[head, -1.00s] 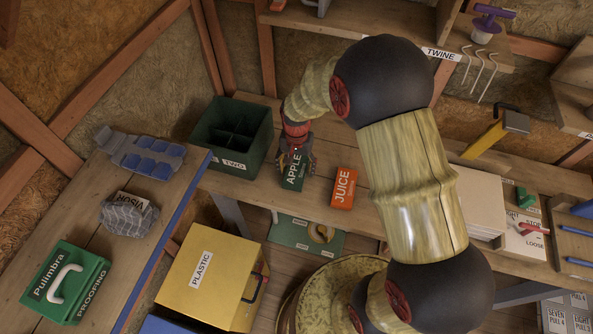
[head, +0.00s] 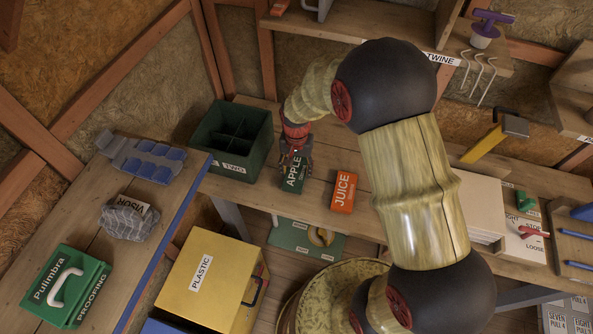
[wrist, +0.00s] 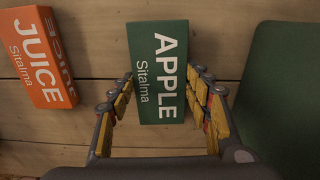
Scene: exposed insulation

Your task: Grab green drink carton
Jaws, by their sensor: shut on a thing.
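The green drink carton (head: 292,182), marked APPLE, is on the wooden workbench in the head view, just right of the dark green divided box. My gripper (head: 296,160) comes down over it from above. In the wrist view the carton (wrist: 158,72) shows its APPLE Sitalma face between the two yellow-padded fingers of my gripper (wrist: 162,88). The fingers are shut on its sides, one left and one right. The wrist view does not clearly show the contact points.
An orange JUICE carton (head: 343,192) lies right of the green one, with a gap between. The green divided box (head: 252,163) is close on the left. A yellow PLASTIC box (head: 215,275) is below the bench edge. Bare bench shows around the cartons.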

